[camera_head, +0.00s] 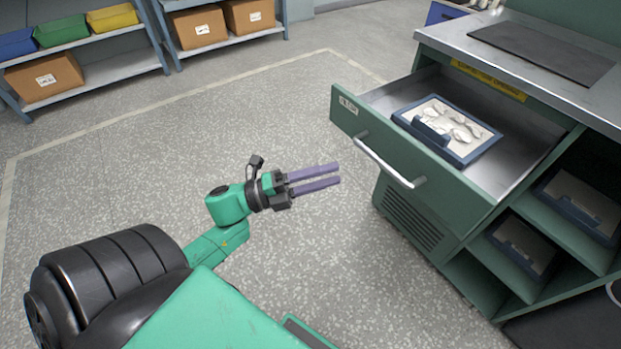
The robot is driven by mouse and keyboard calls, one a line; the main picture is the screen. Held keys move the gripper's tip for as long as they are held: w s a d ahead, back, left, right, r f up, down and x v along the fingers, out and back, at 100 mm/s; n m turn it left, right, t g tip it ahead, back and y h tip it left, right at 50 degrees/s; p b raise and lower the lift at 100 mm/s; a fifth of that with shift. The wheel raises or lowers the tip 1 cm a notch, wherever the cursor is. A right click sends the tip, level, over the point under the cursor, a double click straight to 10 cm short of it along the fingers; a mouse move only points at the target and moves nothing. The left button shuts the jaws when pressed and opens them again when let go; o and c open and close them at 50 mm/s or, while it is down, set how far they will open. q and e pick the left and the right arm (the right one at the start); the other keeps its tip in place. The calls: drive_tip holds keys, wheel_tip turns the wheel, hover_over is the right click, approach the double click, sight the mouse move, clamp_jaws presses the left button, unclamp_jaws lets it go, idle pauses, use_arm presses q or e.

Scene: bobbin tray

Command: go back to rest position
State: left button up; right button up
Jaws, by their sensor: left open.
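My left gripper (315,179) is open and empty, with two purple fingers pointing right. It is in mid-picture over the floor, left of the open drawer (412,170) and apart from its handle (385,163). In the drawer lies a blue tray (484,139) with a pale inside and several whitish pieces; what these are is too small to tell. My right gripper does not show.
The green cabinet (466,215) stands at the right, its drawer sticking out toward me. More trays (522,243) sit on its lower shelves. A dark mat (545,52) lies on its top. Shelves with boxes (45,79) stand at the back left. The floor (150,150) between is clear.

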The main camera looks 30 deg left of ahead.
use_arm(q)
drive_tip(key=v, duration=0.3)
drive_tip(key=shift+s+a, duration=0.1)
